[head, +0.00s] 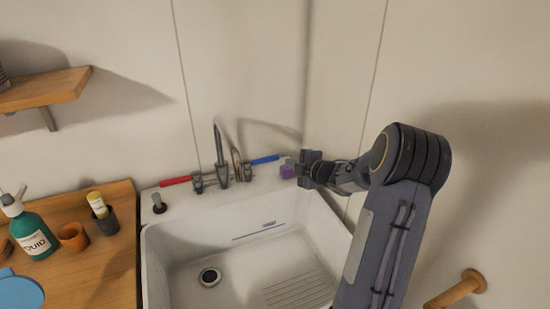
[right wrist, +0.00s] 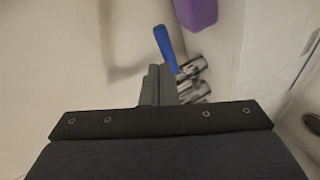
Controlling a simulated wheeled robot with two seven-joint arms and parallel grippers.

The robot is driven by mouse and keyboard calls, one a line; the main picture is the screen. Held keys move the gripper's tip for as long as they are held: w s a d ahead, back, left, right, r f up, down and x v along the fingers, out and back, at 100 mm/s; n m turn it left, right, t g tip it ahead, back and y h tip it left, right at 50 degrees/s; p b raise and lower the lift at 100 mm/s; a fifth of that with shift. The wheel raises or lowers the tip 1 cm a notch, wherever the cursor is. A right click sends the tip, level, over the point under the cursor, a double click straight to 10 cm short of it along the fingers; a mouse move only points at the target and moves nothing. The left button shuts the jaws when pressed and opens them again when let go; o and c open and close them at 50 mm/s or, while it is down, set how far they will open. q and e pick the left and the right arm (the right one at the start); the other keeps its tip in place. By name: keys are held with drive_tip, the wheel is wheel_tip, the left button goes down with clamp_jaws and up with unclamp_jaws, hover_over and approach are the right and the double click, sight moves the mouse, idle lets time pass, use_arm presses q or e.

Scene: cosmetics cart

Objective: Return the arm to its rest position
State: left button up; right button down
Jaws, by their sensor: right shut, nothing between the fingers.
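My right arm (head: 385,230) reaches in from the right in the head view. The right wrist view shows the gripper fingers (right wrist: 158,85) shut and empty. The blue tap handle (right wrist: 166,46) shows just beyond the fingertips there, and the purple object (right wrist: 196,10) is at the top, apart from the fingers. My left gripper is not in view.
The sink (head: 165,232) has a faucet (head: 221,160) with a red handle (head: 176,180) and a blue handle (head: 265,160). A wooden counter (head: 100,270) at left holds a green soap bottle (head: 32,235) and cups. A wooden peg (head: 458,289) is at lower right.

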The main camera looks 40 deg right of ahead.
drive_tip(key=s+a+r+m+g+h, duration=0.3)
drive_tip(key=s+a+r+m, duration=0.5)
drive_tip(key=a+r+m, duration=0.15)
drive_tip(key=s+a+f+m+g+y, duration=0.3)
drive_tip(key=s+a, duration=0.7)
drive_tip(key=a, duration=0.1)
drive_tip(key=s+a+f+m+g+y, duration=0.2)
drive_tip(key=s+a+f+m+y, duration=0.1)
drive_tip(key=s+a, duration=0.8)
drive_tip(key=shift+a+f+g+y, duration=0.3)
drive_tip(key=shift+a+g+y, duration=0.1)
drive_tip(key=shift+a+y, duration=0.3)
drive_tip(key=shift+d, duration=0.1)
